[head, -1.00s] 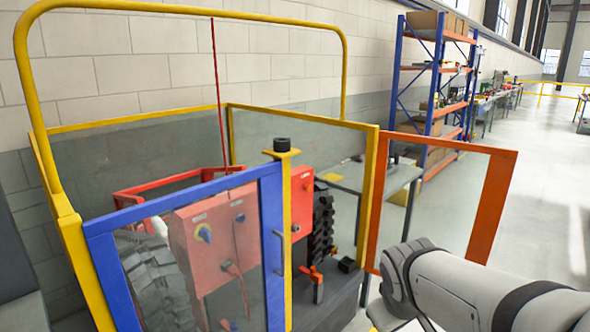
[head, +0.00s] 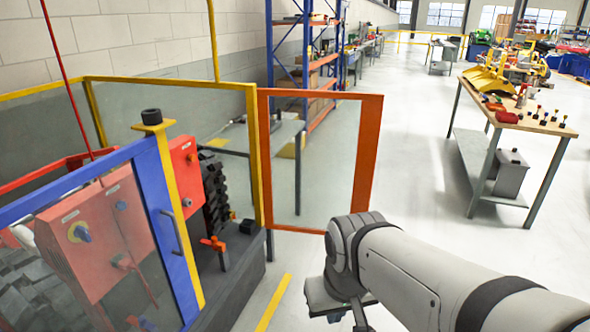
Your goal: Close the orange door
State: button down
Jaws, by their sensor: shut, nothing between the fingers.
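The orange door (head: 369,150) is an orange frame with a clear panel. It stands open in the middle of the head view, its left side by the yellow corner post (head: 256,160) of the guard. The guard's front opening, between that post and the blue door (head: 167,215), is uncovered. My arm reaches in from the lower right. My gripper (head: 350,318) is low in the picture, in front of the orange door and apart from it in the picture. It is shut and empty; its tips are partly cut off by the bottom edge.
Inside the guard are a red control box (head: 100,230) and a dark track. A grey table (head: 285,135) and a blue rack (head: 270,50) stand behind the door. A wooden workbench (head: 520,110) stands at right. Open floor lies between door and workbench.

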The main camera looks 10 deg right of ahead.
aim_at(371, 103)
jog(key=z, duration=1.6)
jog(key=i, duration=5.7)
jog(key=u, duration=3.2)
